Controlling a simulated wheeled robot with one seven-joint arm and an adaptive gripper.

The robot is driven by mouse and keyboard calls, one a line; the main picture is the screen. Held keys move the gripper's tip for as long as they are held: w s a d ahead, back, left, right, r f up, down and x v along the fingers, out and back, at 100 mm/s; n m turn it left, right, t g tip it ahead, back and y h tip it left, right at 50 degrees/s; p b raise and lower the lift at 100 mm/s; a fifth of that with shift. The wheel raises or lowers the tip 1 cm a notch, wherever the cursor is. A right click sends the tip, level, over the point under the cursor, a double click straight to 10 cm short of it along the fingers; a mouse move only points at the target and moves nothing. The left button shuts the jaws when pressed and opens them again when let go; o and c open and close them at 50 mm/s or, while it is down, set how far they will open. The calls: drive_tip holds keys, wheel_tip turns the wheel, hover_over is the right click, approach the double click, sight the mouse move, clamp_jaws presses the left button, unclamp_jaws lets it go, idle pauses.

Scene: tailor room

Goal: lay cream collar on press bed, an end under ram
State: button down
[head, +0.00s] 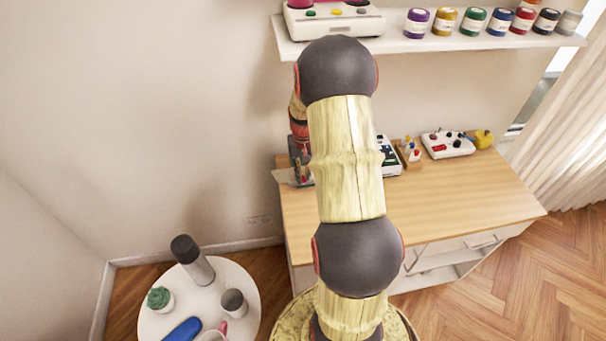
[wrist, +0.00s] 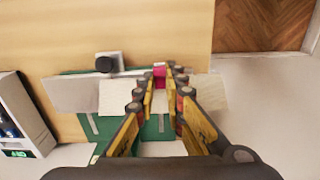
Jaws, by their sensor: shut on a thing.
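The cream collar (wrist: 113,97) is a pale flat piece in the wrist view. It shows left of my gripper (wrist: 161,83), and a pale part also shows to the right of the fingers. My gripper's yellow fingers are shut on the collar, and they hide its middle. The press has a green base (wrist: 154,128) under the fingers and a grey plate (wrist: 75,93) at its left, by the collar's left end. I cannot tell whether that end is under the plate. In the head view my gripper (head: 301,174) is at the table's left end, mostly hidden by my arm.
A black knob (wrist: 105,64) on a pale block stands beside the press, and a pink piece (wrist: 160,75) shows beyond the fingertips. A white device (wrist: 19,118) is at left. The wooden table (head: 455,190) is clear toward its front right. A shelf (head: 440,42) hangs above.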

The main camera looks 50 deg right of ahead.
drive_tip(key=shift+f, duration=0.5)
drive_tip(key=c, duration=1.9)
unclamp_jaws()
drive_tip(key=shift+o, duration=0.7)
drive_tip(key=shift+r, duration=3.75)
drive_tip(key=s+a+r+n+t, duration=0.2)
drive_tip(key=s+a+r, duration=0.2)
drive_tip(key=a+r, duration=0.3)
drive_tip(key=s+a+r+n+t, duration=0.1)
drive_tip(key=s+a+r+n, duration=0.2)
drive_tip(key=a, duration=1.4)
drive_tip(key=s+a+r+n+t, duration=0.2)
drive_tip(key=s+a+r, duration=0.4)
drive_tip(key=a+r, duration=0.6)
drive_tip(key=shift+s+n+t, duration=0.15)
drive_tip(key=shift+n+t, duration=0.15)
drive_tip(key=shift+n, duration=0.3)
